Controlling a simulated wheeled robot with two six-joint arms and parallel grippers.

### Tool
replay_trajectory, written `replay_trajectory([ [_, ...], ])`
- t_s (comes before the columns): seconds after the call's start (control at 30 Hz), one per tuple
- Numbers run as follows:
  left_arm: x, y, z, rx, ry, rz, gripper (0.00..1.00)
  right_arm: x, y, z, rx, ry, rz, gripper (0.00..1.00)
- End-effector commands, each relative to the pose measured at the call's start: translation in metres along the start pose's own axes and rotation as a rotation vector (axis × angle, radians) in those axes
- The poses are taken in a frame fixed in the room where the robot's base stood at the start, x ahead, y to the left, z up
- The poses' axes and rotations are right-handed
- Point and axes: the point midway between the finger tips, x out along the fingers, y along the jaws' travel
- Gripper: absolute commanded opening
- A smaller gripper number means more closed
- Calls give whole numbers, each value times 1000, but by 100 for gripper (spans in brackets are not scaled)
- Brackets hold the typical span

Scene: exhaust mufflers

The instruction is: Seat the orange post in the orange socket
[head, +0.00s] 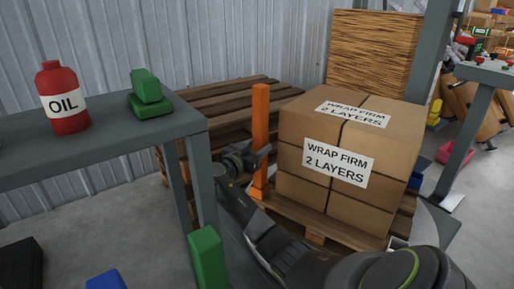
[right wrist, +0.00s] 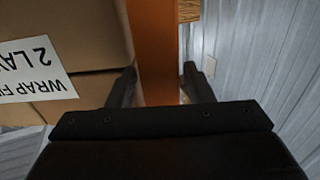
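The orange post (head: 260,113) stands upright beside the stacked cartons, near the pallet's left corner. My right gripper (head: 255,160) is at the lower part of the post in the head view. In the right wrist view, the post (right wrist: 155,50) runs between the two fingers of my right gripper (right wrist: 160,75). The fingers are spread, with a thin gap showing between the post and the right finger. My left gripper is not in view.
Cartons (head: 300,185) labelled "WRAP FIRM 2 LAYERS" stand on a wooden pallet (head: 315,238) close right of the post. Empty pallets (head: 215,100) stand behind.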

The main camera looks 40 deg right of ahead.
Motion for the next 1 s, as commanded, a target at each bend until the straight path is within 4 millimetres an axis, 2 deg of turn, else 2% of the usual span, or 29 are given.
replay_trajectory([
  [0.1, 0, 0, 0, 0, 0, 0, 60, 0, 0, 0, 0, 0, 0, 60],
  [0.33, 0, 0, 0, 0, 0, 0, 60, 0, 0, 0, 0, -1, 0, 60],
  [0.43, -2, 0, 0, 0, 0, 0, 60, 0, 0, -7, 2, 0, 0, 60],
  [0.57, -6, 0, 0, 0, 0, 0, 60, 0, 0, -26, 4, 1, -1, 60],
  [0.8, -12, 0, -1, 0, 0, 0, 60, 1, 0, -74, 4, 1, -1, 60],
  [1.0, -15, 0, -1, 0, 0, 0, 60, 1, 0, -96, 1, 0, 0, 60],
])
